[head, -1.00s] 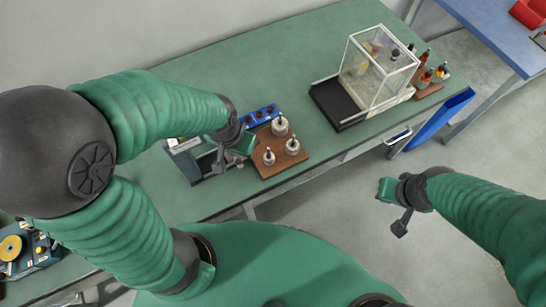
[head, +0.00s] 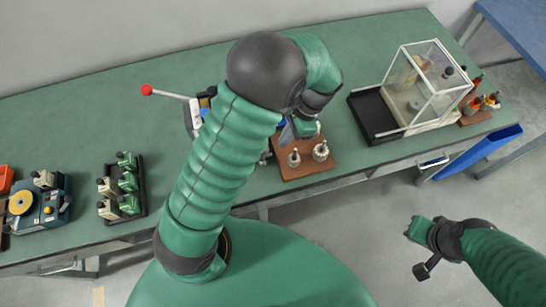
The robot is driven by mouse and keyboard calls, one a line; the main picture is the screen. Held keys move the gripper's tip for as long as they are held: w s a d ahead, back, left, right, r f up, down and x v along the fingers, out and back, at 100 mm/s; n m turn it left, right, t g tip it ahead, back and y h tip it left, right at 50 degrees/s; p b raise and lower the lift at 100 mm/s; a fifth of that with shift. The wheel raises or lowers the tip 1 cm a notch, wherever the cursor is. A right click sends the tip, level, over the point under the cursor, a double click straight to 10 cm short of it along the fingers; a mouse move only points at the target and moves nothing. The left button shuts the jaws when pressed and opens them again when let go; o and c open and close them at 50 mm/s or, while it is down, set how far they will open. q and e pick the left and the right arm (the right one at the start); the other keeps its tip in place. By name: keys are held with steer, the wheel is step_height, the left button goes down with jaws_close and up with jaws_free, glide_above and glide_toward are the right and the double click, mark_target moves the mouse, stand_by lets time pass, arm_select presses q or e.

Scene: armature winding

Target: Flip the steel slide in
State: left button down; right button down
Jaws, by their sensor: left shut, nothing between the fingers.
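I cannot pick out the steel slide with certainty. A grey bench device (head: 192,118) with a red-knobbed lever (head: 170,95) stands at the back of the green bench, partly hidden behind my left arm. My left gripper (head: 289,134) is shut and empty, over or just above the back left part of a brown board (head: 305,170). Its fingertips are small and partly hidden, so contact cannot be told. My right gripper (head: 411,236) hangs over the floor in front of the bench, away from everything. Its finger opening is too small to read.
Metal parts (head: 320,151) stand on the brown board. A clear glass case (head: 425,85) with a black tray (head: 374,115) stands to the right. A rack of green-and-cream units (head: 124,190) and a machine with a yellow disc (head: 38,203) are at left. Bare bench lies between.

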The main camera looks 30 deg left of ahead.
arm_select(q)
steer(key=shift+s+d, duration=0.2)
steer(key=x, duration=1)
steer(key=shift+w+a, duration=0.1)
steer(key=s+a+p, duration=0.1)
steer(key=s+a, duration=0.2)
steer(key=s+a+p, duration=0.1)
steer(key=s+a, duration=0.2)
steer(key=shift+s+r, duration=0.15)
steer(key=shift+s, duration=0.25)
steer(key=shift+s+a, duration=0.15)
steer(key=shift+s, duration=0.15)
